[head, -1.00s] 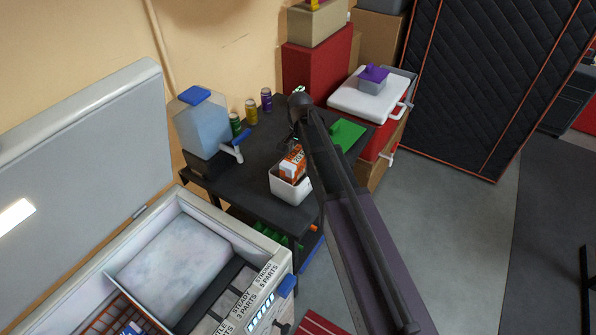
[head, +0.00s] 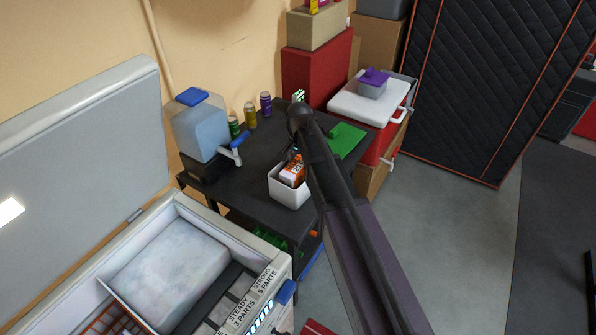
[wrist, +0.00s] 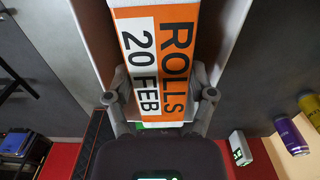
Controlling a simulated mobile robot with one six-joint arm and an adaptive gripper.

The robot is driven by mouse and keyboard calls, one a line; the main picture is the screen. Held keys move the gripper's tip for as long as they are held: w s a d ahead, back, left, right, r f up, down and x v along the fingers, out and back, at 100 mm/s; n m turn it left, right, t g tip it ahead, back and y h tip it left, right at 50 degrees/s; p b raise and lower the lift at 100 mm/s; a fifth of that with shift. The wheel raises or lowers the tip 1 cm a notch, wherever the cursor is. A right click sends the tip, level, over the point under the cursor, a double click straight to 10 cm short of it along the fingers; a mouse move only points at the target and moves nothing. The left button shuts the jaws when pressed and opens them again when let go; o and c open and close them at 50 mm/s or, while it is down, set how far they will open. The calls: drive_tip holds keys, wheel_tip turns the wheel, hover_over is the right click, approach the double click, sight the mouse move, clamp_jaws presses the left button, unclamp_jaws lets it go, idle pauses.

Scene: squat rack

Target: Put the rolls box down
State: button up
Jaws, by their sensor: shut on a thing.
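The rolls box (head: 293,172) is orange and white, and its label reads "ROLLS 20 FEB" in the wrist view (wrist: 158,60). In the head view it sits low inside a white open bin (head: 288,194) on the black table, partly hidden by the bin wall and my arm. My gripper (wrist: 160,105) is shut on the box, one finger on each side. In the head view the gripper (head: 292,155) is small and mostly hidden behind my arm. Whether the box touches the bin's floor cannot be seen.
A water dispenser (head: 203,130) and several cans (head: 250,114) stand on the table (head: 250,190) left of and behind the bin. A green item (head: 345,140) lies to the right. An open cooler (head: 165,265) is at front left, and a red-and-white cooler (head: 370,105) at back right.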

drive_tip(key=shift+f+b, duration=1.2)
drive_tip(key=shift+f, duration=0.35)
drive_tip(key=shift+f, duration=0.15)
drive_tip(key=o, duration=1.3)
drive_tip(key=shift+c, duration=0.2)
drive_tip(key=shift+r, duration=0.25)
wheel_tip(320, 180, up, 12)
drive_tip(key=p, duration=1.2)
drive_tip(key=s+d+n, duration=0.3)
drive_tip(key=s+d, duration=0.4)
drive_tip(key=s, duration=0.3)
drive_tip(key=s+d+n, duration=0.3)
drive_tip(key=s+d, duration=0.4)
drive_tip(key=s, duration=0.3)
drive_tip(key=shift+d+n, duration=0.3)
drive_tip(key=shift+n, duration=0.1)
